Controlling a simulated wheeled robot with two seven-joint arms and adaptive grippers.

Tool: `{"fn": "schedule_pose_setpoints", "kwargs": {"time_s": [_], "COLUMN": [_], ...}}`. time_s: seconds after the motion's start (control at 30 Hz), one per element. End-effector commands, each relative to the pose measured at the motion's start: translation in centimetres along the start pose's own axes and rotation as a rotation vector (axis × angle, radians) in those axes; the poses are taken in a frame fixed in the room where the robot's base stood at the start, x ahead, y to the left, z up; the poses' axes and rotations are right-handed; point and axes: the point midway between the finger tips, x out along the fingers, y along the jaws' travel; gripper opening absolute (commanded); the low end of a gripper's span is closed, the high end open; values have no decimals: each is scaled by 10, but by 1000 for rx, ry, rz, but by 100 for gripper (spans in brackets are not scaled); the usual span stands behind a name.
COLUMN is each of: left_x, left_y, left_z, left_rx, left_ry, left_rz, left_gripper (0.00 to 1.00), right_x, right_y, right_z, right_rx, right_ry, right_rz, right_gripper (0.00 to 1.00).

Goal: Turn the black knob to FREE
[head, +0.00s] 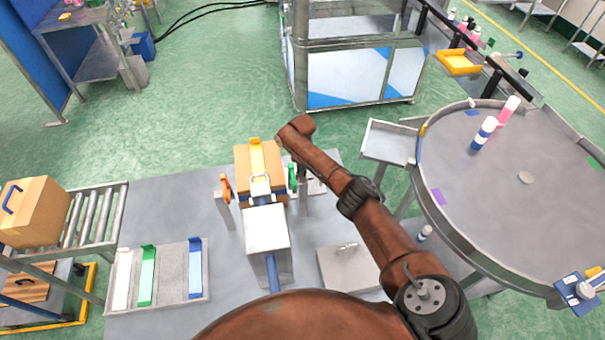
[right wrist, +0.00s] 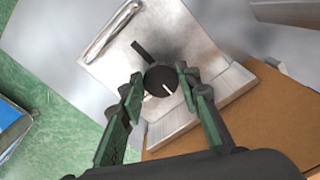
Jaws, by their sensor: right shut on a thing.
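The black knob (right wrist: 157,79) shows in the right wrist view on a grey metal plate (right wrist: 183,33). A short white mark on the knob points toward the lower right of that view. A black bar (right wrist: 143,50) lies on the plate just above the knob. My right gripper (right wrist: 161,82) has one green-tinted finger on each side of the knob and is shut on it. No FREE lettering is readable. In the head view my right arm reaches over the bench, and the knob cannot be made out there. My left gripper is not in view.
A metal bar handle (right wrist: 110,32) is beside the knob. A cardboard box (head: 243,160) with a yellow strip stands on the bench. A tray with coloured strips (head: 171,273) lies at left. A round table (head: 490,220) holds several bottles at right.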

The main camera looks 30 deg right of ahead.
Motion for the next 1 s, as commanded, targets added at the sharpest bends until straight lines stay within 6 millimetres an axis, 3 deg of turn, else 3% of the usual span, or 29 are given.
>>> {"fn": "schedule_pose_setpoints", "kwargs": {"time_s": [0.63, 0.67, 0.9, 1.0], "left_x": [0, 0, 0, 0], "left_y": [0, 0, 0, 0], "left_z": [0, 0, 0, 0], "left_rx": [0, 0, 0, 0], "left_ry": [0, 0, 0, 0], "left_rz": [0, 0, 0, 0], "left_gripper": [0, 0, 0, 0], "right_x": [-1, -1, -1, 0], "right_y": [0, 0, 0, 0], "right_z": [-1, -1, -1, 0], "right_rx": [-51, -51, -49, -48], "right_ry": [2, 2, 1, 1], "right_rz": [1, 1, 0, 0], "right_gripper": [7, 32, 49, 49]}}
